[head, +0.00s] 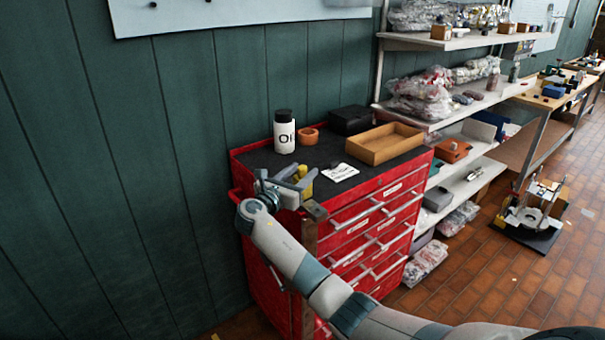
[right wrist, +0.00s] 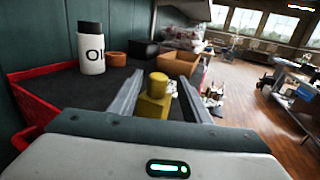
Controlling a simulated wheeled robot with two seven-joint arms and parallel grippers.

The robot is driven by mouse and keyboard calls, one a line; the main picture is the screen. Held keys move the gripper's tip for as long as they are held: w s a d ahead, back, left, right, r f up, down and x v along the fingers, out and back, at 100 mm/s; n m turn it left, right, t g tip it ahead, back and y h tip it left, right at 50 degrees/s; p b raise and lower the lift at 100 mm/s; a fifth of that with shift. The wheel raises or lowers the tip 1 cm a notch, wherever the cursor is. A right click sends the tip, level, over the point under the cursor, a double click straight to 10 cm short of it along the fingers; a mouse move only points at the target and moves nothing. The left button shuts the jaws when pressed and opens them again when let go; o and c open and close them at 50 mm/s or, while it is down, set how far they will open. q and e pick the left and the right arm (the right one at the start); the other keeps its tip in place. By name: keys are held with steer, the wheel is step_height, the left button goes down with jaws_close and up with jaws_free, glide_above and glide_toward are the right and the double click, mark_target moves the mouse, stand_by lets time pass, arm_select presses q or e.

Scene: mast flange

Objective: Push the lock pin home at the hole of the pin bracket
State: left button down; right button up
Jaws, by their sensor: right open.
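My right gripper (head: 298,183) is at the front left corner of the red cabinet's top, open. A yellow piece (head: 301,187) shows by its fingers. In the right wrist view this yellow piece (right wrist: 153,105) has a round knob on a blocky body and stands between the two spread fingers of the right gripper (right wrist: 159,82). Whether a finger touches it I cannot tell. I cannot make out which part is the lock pin or the bracket's hole. My left gripper is not in view.
The red cabinet (head: 365,225) carries a white bottle (head: 284,136), an orange ring-like pot (head: 308,136), a black box (head: 350,119), a wooden tray (head: 372,158) and a white card (head: 340,172). A green wall (head: 180,150) rises close behind. Shelves stand to the right.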

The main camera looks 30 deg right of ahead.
steer(key=shift+d, duration=0.15)
steer(key=shift+w+d+r+p, duration=0.1)
steer(key=shift+w+d+p, duration=0.3)
steer(key=shift+d+p, duration=0.15)
steer(key=p+x, duration=0.1)
steer(key=x, duration=0.2)
steer(key=shift+a, duration=0.1)
steer(key=shift+w+d, duration=0.25)
steer(key=shift+d, duration=0.1)
jaws_close()
